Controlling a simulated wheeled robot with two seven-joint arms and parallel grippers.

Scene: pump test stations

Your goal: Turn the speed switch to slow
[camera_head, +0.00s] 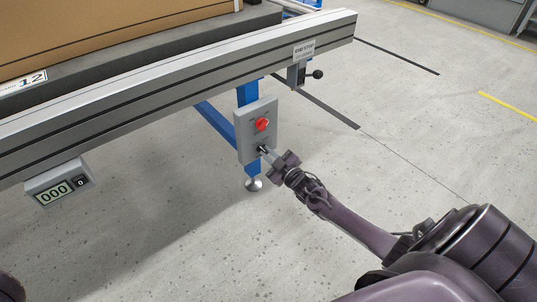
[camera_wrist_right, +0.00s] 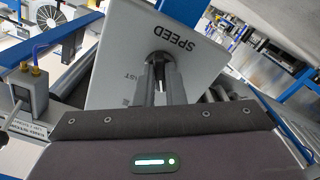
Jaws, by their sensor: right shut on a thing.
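The speed switch (camera_wrist_right: 160,57) is a dark knob on a light grey control box (camera_head: 243,137), under the printed word SPEED in the right wrist view. The box hangs at a blue leg below the conveyor rail in the head view. My right gripper (camera_head: 263,151) reaches the lower part of the box face. It also shows in the right wrist view (camera_wrist_right: 159,70), its two fingers shut on the switch. The fingers hide most of the switch, so its pointing direction cannot be told. Smaller lettering beside it is partly hidden. My left gripper is not in view.
A red knob (camera_head: 262,124) sits just above the switch on the same box. The metal rail (camera_head: 180,92) runs above, with a counter display (camera_head: 55,192) at left and an end stop with a black-knobbed lever (camera_head: 299,75) at right. The floor at right is clear.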

